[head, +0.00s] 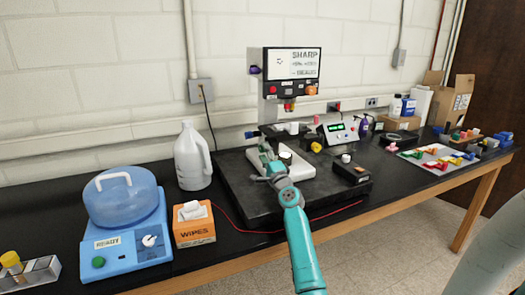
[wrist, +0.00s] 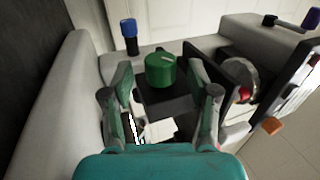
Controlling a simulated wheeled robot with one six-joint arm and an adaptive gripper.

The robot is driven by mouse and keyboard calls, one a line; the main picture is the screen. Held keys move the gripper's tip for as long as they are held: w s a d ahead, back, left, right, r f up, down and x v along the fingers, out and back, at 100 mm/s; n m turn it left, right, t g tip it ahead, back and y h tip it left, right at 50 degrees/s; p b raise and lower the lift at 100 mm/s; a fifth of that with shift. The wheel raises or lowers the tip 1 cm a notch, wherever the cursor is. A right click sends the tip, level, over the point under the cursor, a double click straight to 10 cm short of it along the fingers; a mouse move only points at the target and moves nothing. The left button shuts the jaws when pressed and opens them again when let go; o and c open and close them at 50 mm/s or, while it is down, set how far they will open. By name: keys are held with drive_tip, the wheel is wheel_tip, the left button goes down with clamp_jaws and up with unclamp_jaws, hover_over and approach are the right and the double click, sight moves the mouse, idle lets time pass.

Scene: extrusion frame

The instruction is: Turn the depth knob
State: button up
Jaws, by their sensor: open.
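A green knob (wrist: 161,70) with a pale pointer mark on top sits on a dark block in the wrist view. My gripper (wrist: 160,84) is open, with one finger to the left and one to the right of the green knob; I cannot tell whether they touch it. In the head view my gripper (head: 266,155) is over the grey-white base of the machine (head: 298,178), below its signed head (head: 291,70). No label reading "depth" is legible, so I cannot tell which knob bears that name.
A blue-topped knob (wrist: 129,35) stands left of the green one, and a round metal part (wrist: 240,78) with a red centre is at right. A black box (head: 351,178) with a pale knob sits right of the arm. A wipes box (head: 193,230) and white jug (head: 192,160) stand left.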

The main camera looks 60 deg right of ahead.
drive_tip(key=v, duration=0.9)
drive_tip(key=shift+s+a+f, duration=0.1)
drive_tip(key=shift+a, duration=0.05)
wheel_tip(320, 180, up, 4)
drive_tip(key=g+y, duration=0.2)
drive_tip(key=g, duration=0.2)
drive_tip(key=x, duration=1.1)
drive_tip(key=shift+w+r, duration=0.2)
drive_tip(key=shift+r, duration=0.15)
clamp_jaws()
